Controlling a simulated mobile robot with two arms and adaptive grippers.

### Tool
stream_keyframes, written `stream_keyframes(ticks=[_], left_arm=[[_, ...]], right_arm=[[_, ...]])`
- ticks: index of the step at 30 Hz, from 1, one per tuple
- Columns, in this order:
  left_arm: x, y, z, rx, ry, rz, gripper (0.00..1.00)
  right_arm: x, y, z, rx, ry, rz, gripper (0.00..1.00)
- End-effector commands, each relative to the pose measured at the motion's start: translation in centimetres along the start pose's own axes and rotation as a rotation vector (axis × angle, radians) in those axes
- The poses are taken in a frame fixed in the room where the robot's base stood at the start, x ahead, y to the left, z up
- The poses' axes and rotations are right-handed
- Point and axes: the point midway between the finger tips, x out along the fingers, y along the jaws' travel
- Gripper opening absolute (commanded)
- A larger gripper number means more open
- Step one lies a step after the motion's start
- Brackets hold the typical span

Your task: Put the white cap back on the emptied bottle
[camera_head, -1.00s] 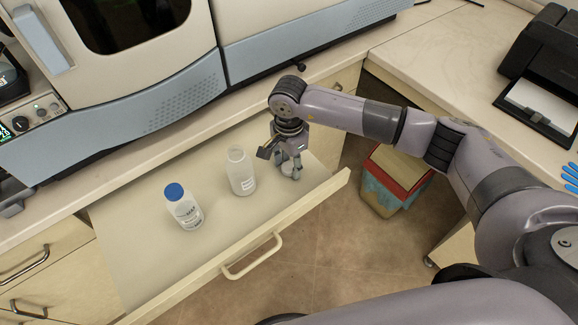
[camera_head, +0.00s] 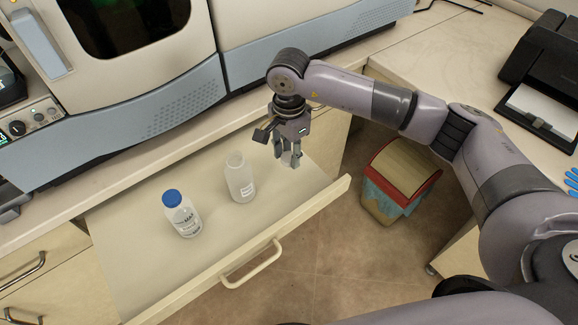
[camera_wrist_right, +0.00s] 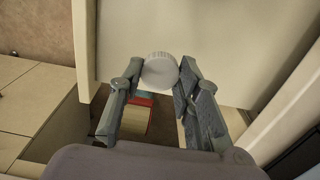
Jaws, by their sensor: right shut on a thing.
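The emptied bottle (camera_head: 240,178) is translucent white with a label. It stands upright and open in the drawer, to the left of my right gripper. My right gripper (camera_head: 288,160) points down above the drawer's right part and is shut on the white cap. In the head view the cap is mostly hidden by the fingers. In the right wrist view the cap (camera_wrist_right: 160,71) shows as a round disc with a ridged edge between the fingertips (camera_wrist_right: 158,80). My left gripper is not in view.
A second bottle with a blue cap (camera_head: 181,214) stands left in the open drawer (camera_head: 130,255). The spectrometer (camera_head: 180,100) rises behind the counter. A red-rimmed bin (camera_head: 400,175) stands on the floor at right. The drawer's front part is clear.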

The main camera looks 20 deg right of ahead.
Motion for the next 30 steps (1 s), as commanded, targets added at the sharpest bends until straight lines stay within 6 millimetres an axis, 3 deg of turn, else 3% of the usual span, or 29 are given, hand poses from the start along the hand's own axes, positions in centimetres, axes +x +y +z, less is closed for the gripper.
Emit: stream_keyframes(ticks=[6,12,19,30], left_arm=[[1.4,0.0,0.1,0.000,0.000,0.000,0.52],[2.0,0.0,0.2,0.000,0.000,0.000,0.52],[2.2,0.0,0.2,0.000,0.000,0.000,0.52],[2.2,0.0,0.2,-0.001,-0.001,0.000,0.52]], right_arm=[[-6.5,-0.1,0.0,-0.002,0.002,-0.007,0.23],[-10.8,-0.1,0.0,-0.001,0.001,-0.004,0.23],[-13.0,0.0,0.0,0.000,0.001,0.000,0.23],[-13.3,0.0,0.0,0.000,0.000,0.001,0.23]])
